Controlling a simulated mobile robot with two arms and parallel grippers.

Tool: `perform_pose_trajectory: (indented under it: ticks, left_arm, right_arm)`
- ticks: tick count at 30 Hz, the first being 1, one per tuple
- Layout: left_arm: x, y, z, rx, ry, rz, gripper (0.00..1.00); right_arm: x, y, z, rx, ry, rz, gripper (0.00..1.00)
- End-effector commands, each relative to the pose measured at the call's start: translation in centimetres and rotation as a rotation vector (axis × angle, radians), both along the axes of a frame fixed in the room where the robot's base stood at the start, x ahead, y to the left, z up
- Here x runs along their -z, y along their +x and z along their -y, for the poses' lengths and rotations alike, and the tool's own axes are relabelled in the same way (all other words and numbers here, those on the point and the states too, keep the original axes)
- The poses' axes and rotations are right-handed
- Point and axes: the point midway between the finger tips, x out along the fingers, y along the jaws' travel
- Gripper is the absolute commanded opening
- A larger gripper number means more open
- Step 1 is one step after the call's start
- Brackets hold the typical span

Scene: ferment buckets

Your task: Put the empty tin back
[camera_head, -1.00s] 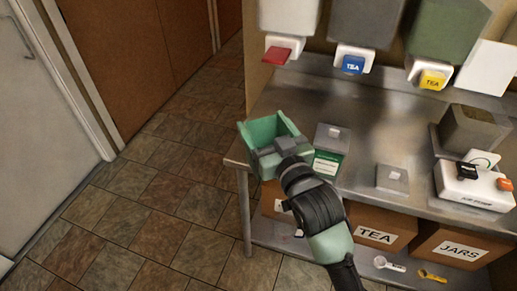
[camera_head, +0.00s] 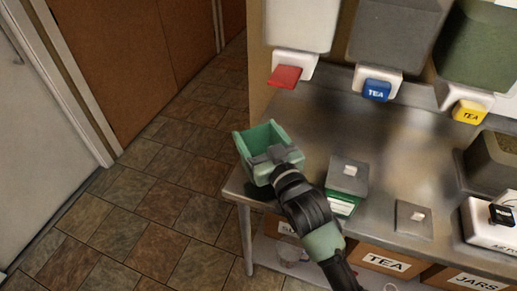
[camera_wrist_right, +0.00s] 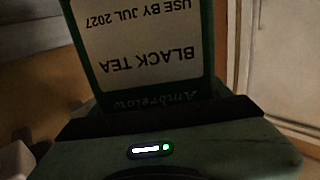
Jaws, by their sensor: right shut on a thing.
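A green open-topped tin (camera_head: 262,138) is held in my right gripper (camera_head: 276,158) near the left end of the steel table. Its visible inside walls look bare; the bottom is partly hidden by the gripper. In the right wrist view the tin's label (camera_wrist_right: 140,45) shows upside down and reads "BLACK TEA" and "USE BY JUL 2027". I cannot tell whether the tin touches the table. A loose grey square lid with a pale knob (camera_head: 413,221) lies on the table to the right. My left gripper is out of view.
A second green tin with a grey lid (camera_head: 347,182) stands just right of my right gripper. Dispensers with red (camera_head: 285,76), blue and yellow (camera_head: 470,111) levers hang above the steel table (camera_head: 330,125). A white scale (camera_head: 490,225) is at right; boxes sit below.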

Motion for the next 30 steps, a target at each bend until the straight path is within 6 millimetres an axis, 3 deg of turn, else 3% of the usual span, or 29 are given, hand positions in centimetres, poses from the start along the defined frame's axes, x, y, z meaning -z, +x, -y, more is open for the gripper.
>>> perform_pose_trajectory:
  ticks: [4,10,15,22,23,24,25,30]
  left_arm:
    - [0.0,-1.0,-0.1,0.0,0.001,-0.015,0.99]
    - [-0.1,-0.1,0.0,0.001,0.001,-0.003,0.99]
    - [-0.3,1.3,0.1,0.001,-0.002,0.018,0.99]
    - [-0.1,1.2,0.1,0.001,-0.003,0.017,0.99]
    - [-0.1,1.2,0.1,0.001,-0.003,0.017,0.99]
    - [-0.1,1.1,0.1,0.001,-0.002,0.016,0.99]
    - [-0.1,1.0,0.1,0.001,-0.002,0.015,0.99]
    - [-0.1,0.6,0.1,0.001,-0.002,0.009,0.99]
  right_arm:
    - [1.4,0.0,0.0,0.001,-0.002,-0.001,0.04]
    - [4.1,0.0,0.0,0.001,0.0,-0.001,0.04]
    - [4.4,0.0,0.0,0.001,0.001,0.002,0.04]
    - [4.7,0.0,0.0,0.001,0.001,0.002,0.04]
    - [4.7,0.0,0.0,0.001,0.0,0.001,0.83]
    - [4.7,0.0,0.0,0.001,0.0,0.001,0.94]
    - [4.7,0.0,0.0,0.001,0.0,0.001,0.99]
    - [4.7,0.0,0.0,0.001,0.0,0.001,0.99]
